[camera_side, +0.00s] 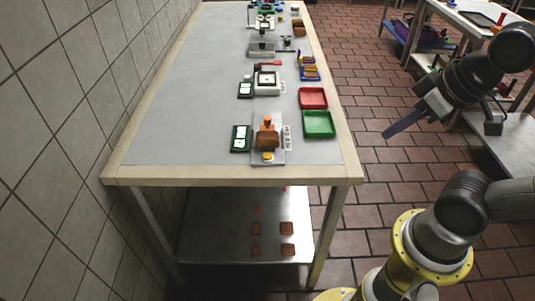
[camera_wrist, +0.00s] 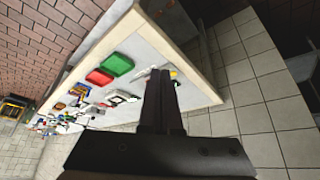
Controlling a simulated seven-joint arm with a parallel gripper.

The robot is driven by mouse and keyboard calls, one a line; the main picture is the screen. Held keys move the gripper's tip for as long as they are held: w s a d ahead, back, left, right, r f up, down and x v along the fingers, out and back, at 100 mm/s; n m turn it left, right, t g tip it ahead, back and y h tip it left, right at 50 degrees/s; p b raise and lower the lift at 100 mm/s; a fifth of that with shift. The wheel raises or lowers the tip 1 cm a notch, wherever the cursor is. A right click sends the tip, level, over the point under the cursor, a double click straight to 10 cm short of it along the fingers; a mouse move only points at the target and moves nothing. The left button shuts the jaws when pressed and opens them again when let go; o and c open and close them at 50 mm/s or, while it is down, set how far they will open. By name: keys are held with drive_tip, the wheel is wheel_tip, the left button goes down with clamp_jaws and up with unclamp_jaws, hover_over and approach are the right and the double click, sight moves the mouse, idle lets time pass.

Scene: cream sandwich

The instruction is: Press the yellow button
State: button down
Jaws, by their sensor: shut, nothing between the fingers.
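The yellow button (camera_side: 267,157) sits at the front of a small grey machine (camera_side: 277,155) near the table's front edge in the side view. Brown bread-like pieces and an orange part are on the machine just behind the button. My gripper (camera_side: 388,134) is shut and empty, held out to the right of the table, well apart from the button. In the wrist view my gripper (camera_wrist: 161,75) points toward the table, and its fingers cover part of the machine. A small yellow spot beside the fingertips, likely the button (camera_wrist: 173,74), shows there.
A green tray (camera_side: 319,124) and a red tray (camera_side: 313,98) lie right of the machine. A dark green card (camera_side: 240,138) lies left of it. A white device (camera_side: 267,82) stands farther back. The table's left half is clear; a tiled wall is beyond it.

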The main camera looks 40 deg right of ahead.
drive_tip(key=w+a+r+m+t+y, duration=0.1)
drive_tip(key=w+a+r+t, duration=0.15)
drive_tip(key=w, duration=0.25)
drive_tip(key=w+a+r+m+t+y, duration=0.1)
drive_tip(key=w+a+r+t+y, duration=0.1)
drive_tip(key=w+r, duration=0.3)
drive_tip(key=m+g+h, duration=0.1)
drive_tip(key=m+h, duration=0.3)
drive_tip(key=m, duration=0.5)
hover_over(270, 159)
wheel_tip(270, 159, down, 16)
drive_tip(key=shift+r, duration=0.2)
drive_tip(key=shift+f, duration=0.15)
drive_tip(key=shift+f, duration=4.25)
drive_tip(key=shift+f, duration=0.4)
